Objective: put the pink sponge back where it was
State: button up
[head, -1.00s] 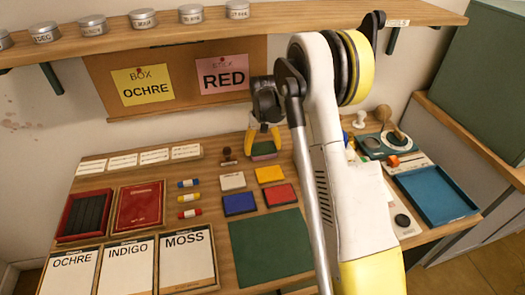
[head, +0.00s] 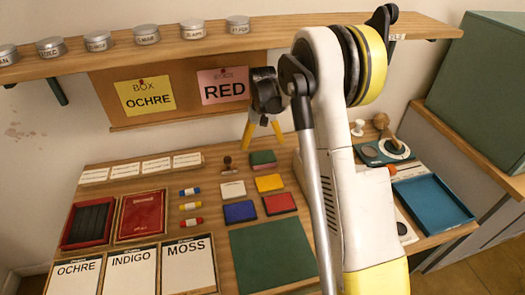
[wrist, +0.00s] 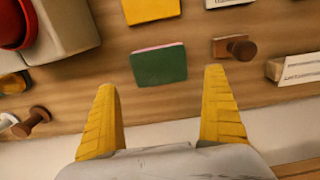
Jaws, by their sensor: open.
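The pink sponge (head: 262,158) lies on the table in the back row of small blocks, behind the yellow block. Its dark green face is up and only a thin pink edge shows; it also appears in the wrist view (wrist: 159,66). My gripper (head: 263,140) is open and empty, above and behind the sponge. In the wrist view the two yellow fingers (wrist: 160,82) are spread wide, with the sponge beyond their tips and nothing between them.
A wooden stamp (head: 227,165) stands just left of the sponge. White (head: 232,190), yellow (head: 269,183), blue (head: 239,211) and red (head: 279,203) blocks lie in front. A green mat (head: 272,255) is nearer. The shelf (head: 290,30) overhangs the back.

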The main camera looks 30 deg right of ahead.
aim_at(262, 156)
notch_tip(262, 156, up, 6)
jog(key=shift+f+p, duration=0.15)
jog(key=shift+p, duration=0.5)
